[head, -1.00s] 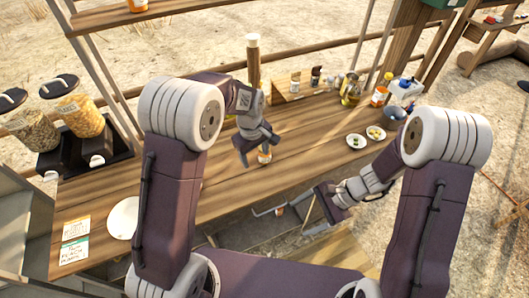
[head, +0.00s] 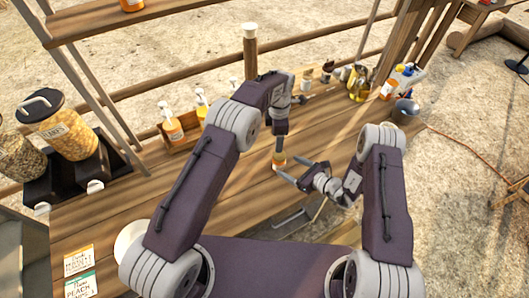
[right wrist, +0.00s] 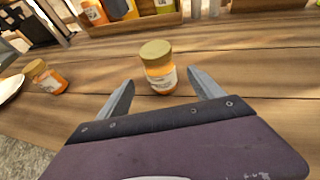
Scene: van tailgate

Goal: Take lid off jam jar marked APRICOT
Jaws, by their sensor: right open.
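A small jar of orange jam (head: 279,161) stands upright on the wooden counter; in the right wrist view the jar (right wrist: 160,76) wears a gold lid (right wrist: 155,49). Its label is too small to read. My right gripper (head: 294,172) is open and low at the jar; the jar appears between its fingers (right wrist: 159,88), slightly beyond the tips. A second gold-lidded jar (right wrist: 46,77) stands to the left, hidden in the head view.
A wooden tray (head: 180,142) with orange bottles stands at the back. Bottles and a blue-white container (head: 408,72) crowd the right end. Dispensers (head: 68,125), a white plate (head: 128,238) and cards (head: 79,262) are at left. Counter around the jar is clear.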

